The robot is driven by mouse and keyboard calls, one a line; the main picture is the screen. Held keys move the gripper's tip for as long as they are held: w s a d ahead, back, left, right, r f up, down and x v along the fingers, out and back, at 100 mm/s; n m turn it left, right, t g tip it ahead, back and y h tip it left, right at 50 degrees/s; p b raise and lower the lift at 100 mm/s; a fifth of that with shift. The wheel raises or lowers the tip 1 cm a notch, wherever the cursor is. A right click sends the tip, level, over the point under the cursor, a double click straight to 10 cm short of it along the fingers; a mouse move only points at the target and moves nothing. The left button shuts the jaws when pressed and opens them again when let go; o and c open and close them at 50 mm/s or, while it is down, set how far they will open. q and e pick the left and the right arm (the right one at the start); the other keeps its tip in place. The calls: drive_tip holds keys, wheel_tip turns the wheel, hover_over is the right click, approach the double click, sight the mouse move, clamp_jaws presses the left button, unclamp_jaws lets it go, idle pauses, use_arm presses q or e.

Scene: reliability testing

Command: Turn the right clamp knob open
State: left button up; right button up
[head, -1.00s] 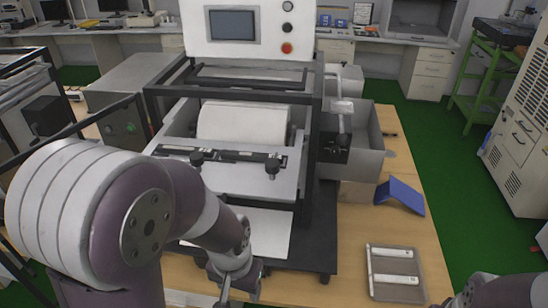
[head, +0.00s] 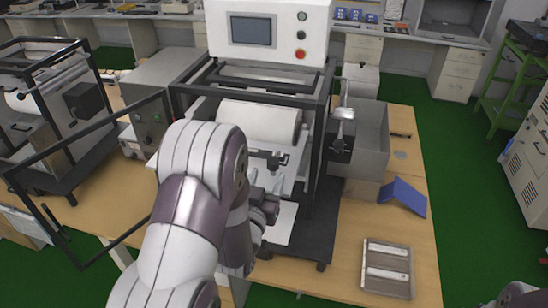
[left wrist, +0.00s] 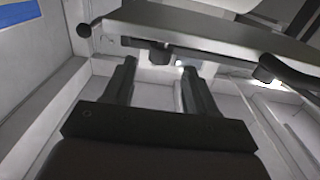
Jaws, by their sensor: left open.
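The machine's clamp bar carries small dark knobs. The right clamp knob (head: 273,163) shows in the head view at the right part of the bar, in front of the white roll (head: 258,122). The left knob is hidden behind my left arm. My left gripper (head: 272,188) is just in front of and below the right knob. In the left wrist view its two dark fingers (left wrist: 160,75) are apart with nothing between them. A dark knob (left wrist: 160,53) lies just beyond the fingertips, and another (left wrist: 268,70) lies to the right. My right gripper is out of view.
A black frame post (head: 316,165) stands right of the clamp bar. A grey open bin (head: 372,135), a blue angled piece (head: 404,197) and a grey tray (head: 387,270) are on the wooden table to the right. A control box (head: 150,118) stands at the left.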

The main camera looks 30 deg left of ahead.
sight(272, 167)
use_arm(q)
drive_tip(key=p+x, duration=0.1)
drive_tip(key=x, duration=0.4)
drive_tip(key=shift+w+r+p, duration=0.1)
drive_tip(key=shift+w+p, duration=0.15)
drive_tip(key=shift+p, duration=0.05)
drive_tip(key=shift+w+a, duration=0.25)
drive_tip(key=shift+w, duration=0.15)
drive_tip(key=shift+d, duration=0.1)
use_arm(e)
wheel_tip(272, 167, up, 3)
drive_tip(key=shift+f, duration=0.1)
use_arm(q)
drive_tip(key=c, duration=0.9)
drive_tip(key=shift+c, duration=0.2)
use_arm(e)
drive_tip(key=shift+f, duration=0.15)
